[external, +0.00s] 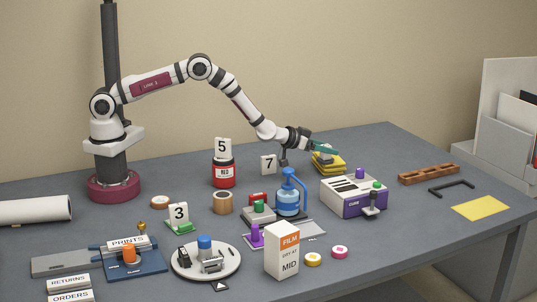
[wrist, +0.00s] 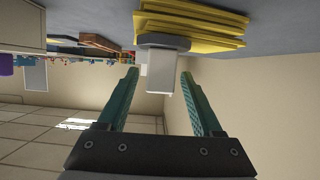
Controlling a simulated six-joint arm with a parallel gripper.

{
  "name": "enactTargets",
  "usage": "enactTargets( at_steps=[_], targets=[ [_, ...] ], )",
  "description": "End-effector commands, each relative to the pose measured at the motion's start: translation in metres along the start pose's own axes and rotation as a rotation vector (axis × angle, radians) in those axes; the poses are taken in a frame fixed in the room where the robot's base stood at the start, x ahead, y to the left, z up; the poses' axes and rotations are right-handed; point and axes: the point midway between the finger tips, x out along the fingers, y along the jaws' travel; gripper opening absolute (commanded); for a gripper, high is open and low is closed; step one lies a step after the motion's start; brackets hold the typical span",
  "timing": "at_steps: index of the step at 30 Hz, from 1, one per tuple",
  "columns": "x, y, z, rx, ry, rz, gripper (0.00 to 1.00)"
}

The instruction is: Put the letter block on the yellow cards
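The yellow cards (external: 329,165) form a stack behind the purple-and-white machine in the external view. In the wrist view, which looks upside down, the stack (wrist: 212,20) is at the top. A pale block (wrist: 160,80) stands against a grey round base (wrist: 163,41) on the cards. No letter shows on its visible faces, so I cannot confirm it is the letter block. My gripper (wrist: 160,76) is open, its teal fingers on either side of the block with gaps visible. In the external view my gripper (external: 326,148) is just above the stack and hides the block.
The purple-and-white machine (external: 354,195) stands in front of the cards. A blue pump bottle (external: 290,199) and a white 7 block (external: 268,164) are to the left. A brown slotted rack (external: 429,174) lies to the right. The table between the rack and cards is clear.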

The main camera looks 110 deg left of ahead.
Motion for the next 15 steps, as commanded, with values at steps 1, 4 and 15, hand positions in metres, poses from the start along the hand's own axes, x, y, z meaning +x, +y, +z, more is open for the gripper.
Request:
enactTargets(
  at_steps=[1, 4, 15],
  targets=[
    [0.0, 0.0, 0.0, 0.0, 0.0, 0.0, 0.67],
    [-0.001, 0.0, -0.002, 0.0, 0.0, 0.0, 0.67],
    [-0.078, 0.001, -0.004, 0.0, -0.001, 0.002, 0.67]
  ],
)
